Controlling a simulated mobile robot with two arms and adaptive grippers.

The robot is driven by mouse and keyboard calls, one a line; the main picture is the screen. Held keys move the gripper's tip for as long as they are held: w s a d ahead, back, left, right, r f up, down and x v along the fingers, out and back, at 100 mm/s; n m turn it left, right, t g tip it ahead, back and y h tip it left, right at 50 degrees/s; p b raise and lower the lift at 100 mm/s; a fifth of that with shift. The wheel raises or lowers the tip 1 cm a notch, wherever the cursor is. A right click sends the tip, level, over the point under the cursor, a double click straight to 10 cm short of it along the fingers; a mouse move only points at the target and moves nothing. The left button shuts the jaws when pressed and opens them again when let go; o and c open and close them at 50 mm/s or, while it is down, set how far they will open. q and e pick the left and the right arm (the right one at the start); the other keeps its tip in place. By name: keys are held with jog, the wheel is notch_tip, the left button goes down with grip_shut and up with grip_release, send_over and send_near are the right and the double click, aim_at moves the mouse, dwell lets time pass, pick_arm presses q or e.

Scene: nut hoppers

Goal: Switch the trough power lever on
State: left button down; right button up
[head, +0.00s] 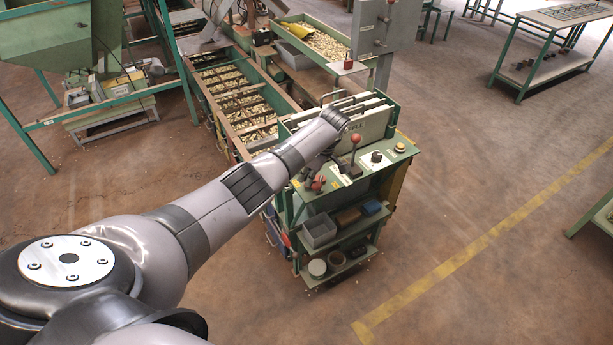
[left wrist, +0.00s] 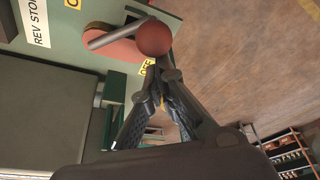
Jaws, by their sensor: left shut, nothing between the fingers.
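The trough power lever appears in the left wrist view as a grey rod with a red ball knob (left wrist: 154,38), coming from a red plate (left wrist: 115,52). A yellow OFF label (left wrist: 147,67) is close to the ball. In the head view a red-ball lever (head: 355,138) stands upright on top of the green console (head: 375,175). My left gripper (left wrist: 160,80) is shut and empty, its fingertips just short of the ball in the picture; contact cannot be told. In the head view my left arm reaches over the console and its fingers are hard to make out. My right gripper is not in view.
The console top also holds a dark knob (head: 376,157), a yellow button (head: 399,147) and red items (head: 317,185). Shelves below hold a grey bin (head: 319,230). A nut trough (head: 240,105) runs behind. Open floor lies to the right, with a yellow line (head: 450,265).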

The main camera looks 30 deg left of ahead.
aim_at(320, 183)
pick_arm(q)
jog(key=shift+d+f+n+g+b, duration=0.1)
jog(key=shift+d+n+g+b, duration=0.2)
jog(key=shift+d+n, duration=0.6)
jog(key=shift+w+d+n+g+h+b, duration=0.15)
jog(key=shift+d+n+g+h+b, duration=0.3)
jog(key=shift+n, duration=0.75)
jog(key=shift+w+d+b, duration=0.3)
jog(key=shift+d+b, duration=0.2)
jog(key=shift+d, duration=0.3)
jog(key=shift+w+d, duration=0.2)
jog(key=shift+d, duration=0.1)
